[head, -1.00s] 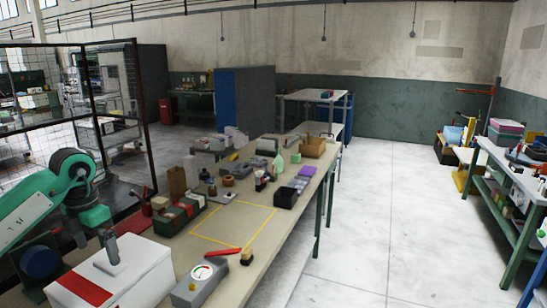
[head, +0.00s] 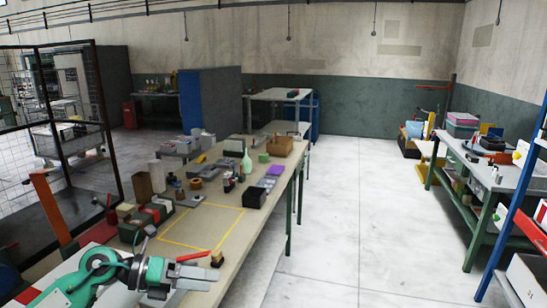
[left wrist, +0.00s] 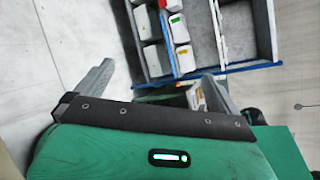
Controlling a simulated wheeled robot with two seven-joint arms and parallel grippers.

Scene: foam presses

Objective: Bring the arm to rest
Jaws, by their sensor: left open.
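My green left arm comes in at the lower left of the head view, over the near end of the workbench (head: 245,268). My left gripper (head: 205,278) points right, in front of the red-handled tool, with no object seen in it. In the left wrist view my left gripper (left wrist: 160,90) has its two grey fingers wide apart, so it is open and empty. Beyond the fingers is a blue-edged rack (left wrist: 245,66) with several pale bins. My right gripper is in neither view.
A yellow-taped square (head: 222,208) on the bench is bare. Boxes, a black bin (head: 250,196) and a green bottle (head: 247,165) stand behind it. A mesh fence (head: 70,150) is at left. The floor (head: 340,220) right of the bench is clear, up to a shelf bench (head: 478,168).

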